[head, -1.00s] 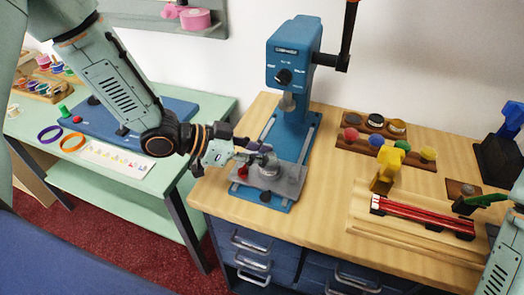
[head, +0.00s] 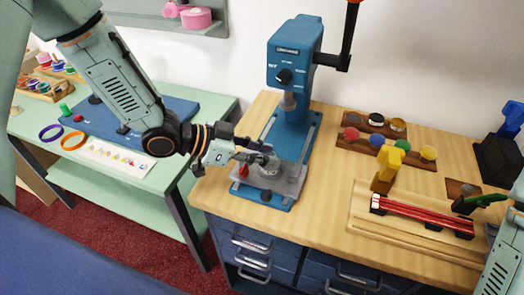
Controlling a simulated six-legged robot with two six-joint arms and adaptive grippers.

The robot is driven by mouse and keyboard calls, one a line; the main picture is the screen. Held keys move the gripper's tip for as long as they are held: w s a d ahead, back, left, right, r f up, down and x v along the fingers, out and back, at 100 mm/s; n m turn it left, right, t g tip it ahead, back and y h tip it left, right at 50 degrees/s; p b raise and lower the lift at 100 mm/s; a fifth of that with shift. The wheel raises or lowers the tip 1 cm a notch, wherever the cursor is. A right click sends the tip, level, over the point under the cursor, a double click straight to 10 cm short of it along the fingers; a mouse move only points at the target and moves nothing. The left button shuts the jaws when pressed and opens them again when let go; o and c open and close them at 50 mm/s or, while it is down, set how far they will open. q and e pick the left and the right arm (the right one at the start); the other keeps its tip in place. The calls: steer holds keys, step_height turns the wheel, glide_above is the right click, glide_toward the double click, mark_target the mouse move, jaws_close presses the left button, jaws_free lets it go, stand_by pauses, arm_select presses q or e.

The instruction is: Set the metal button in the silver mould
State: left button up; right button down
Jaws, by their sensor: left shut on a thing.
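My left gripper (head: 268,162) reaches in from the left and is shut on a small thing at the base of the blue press. The fingers hide most of what they hold, likely the metal button. The silver mould (head: 271,171) is a round metal cup on the grey plate (head: 291,184) of the press, right under the fingertips. I cannot tell whether the held thing touches the mould.
The blue press (head: 294,65) stands above the plate, its ram over the back of it. A red knob (head: 243,171) sits on the plate's left. Wooden holders with coloured discs (head: 388,140) and a rack of red rods (head: 422,215) lie to the right.

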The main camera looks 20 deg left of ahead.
arm_select(q)
steer(key=shift+f+b, duration=0.35)
steer(key=shift+f, duration=0.25)
stand_by(0.7)
steer(key=o, duration=0.8)
steer(key=shift+a, duration=0.1)
steer(key=shift+v, duration=3.65)
steer(key=shift+s, duration=0.1)
